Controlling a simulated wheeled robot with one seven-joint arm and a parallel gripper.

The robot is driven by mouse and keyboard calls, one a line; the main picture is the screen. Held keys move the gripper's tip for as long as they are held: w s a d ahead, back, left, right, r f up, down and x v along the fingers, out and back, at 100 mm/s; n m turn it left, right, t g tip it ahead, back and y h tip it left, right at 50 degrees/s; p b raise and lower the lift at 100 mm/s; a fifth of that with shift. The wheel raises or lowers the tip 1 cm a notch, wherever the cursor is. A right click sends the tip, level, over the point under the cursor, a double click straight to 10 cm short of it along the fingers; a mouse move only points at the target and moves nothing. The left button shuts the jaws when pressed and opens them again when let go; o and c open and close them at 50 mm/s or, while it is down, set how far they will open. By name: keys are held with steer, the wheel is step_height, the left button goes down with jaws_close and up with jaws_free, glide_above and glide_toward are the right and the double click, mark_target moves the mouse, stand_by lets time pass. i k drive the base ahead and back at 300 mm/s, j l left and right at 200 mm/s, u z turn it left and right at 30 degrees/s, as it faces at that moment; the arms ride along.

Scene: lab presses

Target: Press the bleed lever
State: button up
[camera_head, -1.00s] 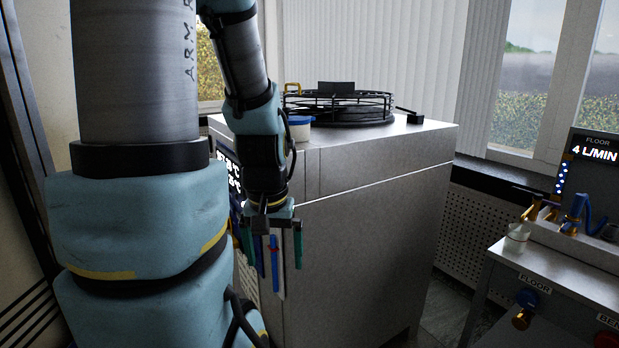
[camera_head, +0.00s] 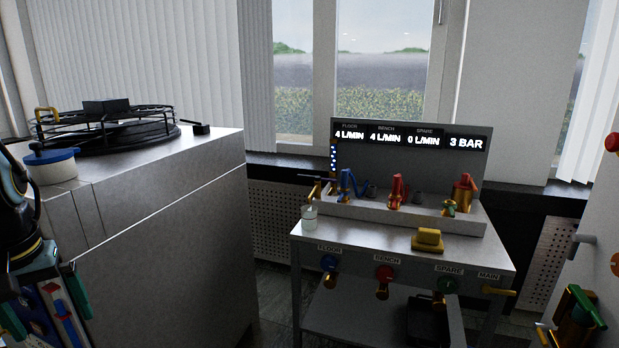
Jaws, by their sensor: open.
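No label reading "bleed" is legible, so I cannot tell which lever it is. In the head view a grey bench (camera_head: 390,250) carries a raised ledge with several fittings: a brass one with a dark lever (camera_head: 316,182) at the left end, a blue one (camera_head: 347,183), a red one (camera_head: 396,188), and a brass-and-red one (camera_head: 464,192) at the right. A yellow block-like piece (camera_head: 427,239) sits on the bench top. My gripper (camera_head: 43,303) is at the lower left, beside the metal cabinet, open and far from the bench.
The metal cabinet (camera_head: 170,240) with a round black cage (camera_head: 105,122) on top stands at left. A small white cup (camera_head: 309,216) is on the bench's left end. Coloured valves line its front below a display (camera_head: 410,140). Red and green fittings are at far right.

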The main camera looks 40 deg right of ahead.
mark_target(316, 178)
steer(key=z, duration=1.25)
steer(key=i+l+u, duration=1)
steer(key=l, duration=0.2)
steer(key=l+u, duration=0.2)
steer(key=l, duration=0.25)
steer(key=i+l+u, duration=0.1)
steer(key=l+u, duration=0.15)
steer(key=l, duration=0.2)
